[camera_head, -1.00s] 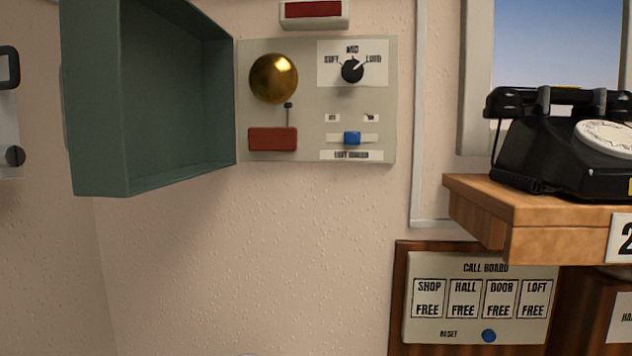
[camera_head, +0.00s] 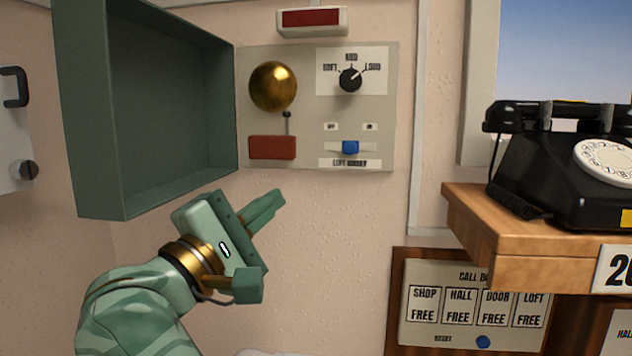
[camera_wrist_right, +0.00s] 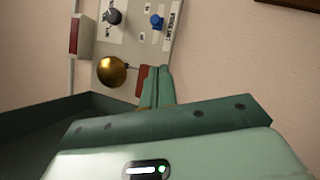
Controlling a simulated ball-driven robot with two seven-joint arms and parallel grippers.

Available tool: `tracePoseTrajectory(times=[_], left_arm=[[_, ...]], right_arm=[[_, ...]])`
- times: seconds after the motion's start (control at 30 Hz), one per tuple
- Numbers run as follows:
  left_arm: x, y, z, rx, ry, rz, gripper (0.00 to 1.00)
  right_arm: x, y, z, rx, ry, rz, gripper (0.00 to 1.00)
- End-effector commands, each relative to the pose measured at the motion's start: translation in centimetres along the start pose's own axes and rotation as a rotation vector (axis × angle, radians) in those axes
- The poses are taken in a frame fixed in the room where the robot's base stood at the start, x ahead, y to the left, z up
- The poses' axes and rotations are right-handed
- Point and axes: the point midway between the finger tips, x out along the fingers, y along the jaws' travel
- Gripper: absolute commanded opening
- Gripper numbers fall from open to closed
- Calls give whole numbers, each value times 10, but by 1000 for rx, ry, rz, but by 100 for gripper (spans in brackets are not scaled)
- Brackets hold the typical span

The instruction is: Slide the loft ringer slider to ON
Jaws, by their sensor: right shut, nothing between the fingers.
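The loft ringer panel (camera_head: 314,118) is a grey plate on the wall. Its blue slider (camera_head: 350,148) sits near the middle of a short horizontal slot, between two small labels above it. The slider also shows in the right wrist view (camera_wrist_right: 157,22). The panel carries a brass bell (camera_head: 273,87), a dark red block (camera_head: 272,148) and a black knob (camera_head: 350,79) pointing toward LOUD. My right gripper (camera_head: 280,198) is below the panel, apart from it, with its fingers shut and empty. My left gripper is not in view.
An open dark green box or door (camera_head: 145,120) stands out from the wall left of the panel. A black dial phone (camera_head: 560,160) rests on a wooden shelf (camera_head: 520,230) at right. The call board (camera_head: 470,305) hangs below. Bare wall lies under the panel.

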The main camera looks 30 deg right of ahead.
Motion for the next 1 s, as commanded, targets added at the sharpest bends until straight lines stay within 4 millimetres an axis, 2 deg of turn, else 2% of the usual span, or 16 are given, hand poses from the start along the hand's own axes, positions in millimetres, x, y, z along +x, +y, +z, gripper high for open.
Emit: tracePoseTrajectory(times=[0.2, 0.5, 0.7, 1.0], left_arm=[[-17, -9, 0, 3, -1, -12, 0], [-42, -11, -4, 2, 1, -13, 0], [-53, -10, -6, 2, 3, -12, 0], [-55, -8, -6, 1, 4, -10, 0]], right_arm=[[39, 3, 2, -9, -8, 4, 0], [101, 3, 6, -10, -8, 4, 0], [117, 2, 24, -11, -6, 3, 0], [122, -1, 29, -13, -5, 3, 0]])
